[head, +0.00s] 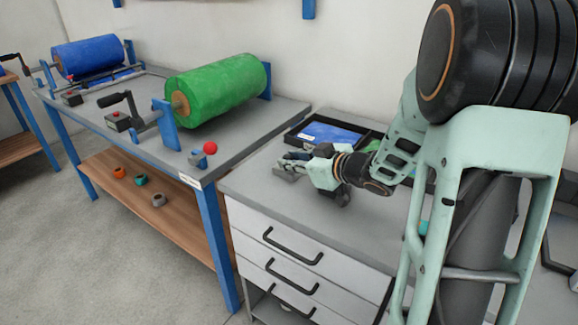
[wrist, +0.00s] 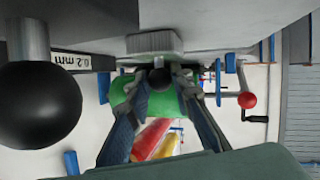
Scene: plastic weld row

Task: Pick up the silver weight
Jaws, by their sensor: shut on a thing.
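My gripper (head: 291,160) is low over the grey top of the drawer cabinet, near its left side. In the wrist view my gripper (wrist: 161,80) has its two fingers closed in around a small dark round knob. The knob sits against a pale grey ribbed block, which I take for the silver weight (wrist: 154,43). In the head view a small grey part of the silver weight (head: 284,176) shows below the fingertips, mostly hidden by the fingers. I cannot tell whether the weight touches the cabinet top.
A black ball on a silver stem (wrist: 38,105) stands close beside my wrist, near a "0.2 mm" label. A black tray (head: 320,134) lies behind my gripper. The workbench (head: 240,150) to the left bears a green roll (head: 222,88) and a red ball knob (head: 210,148).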

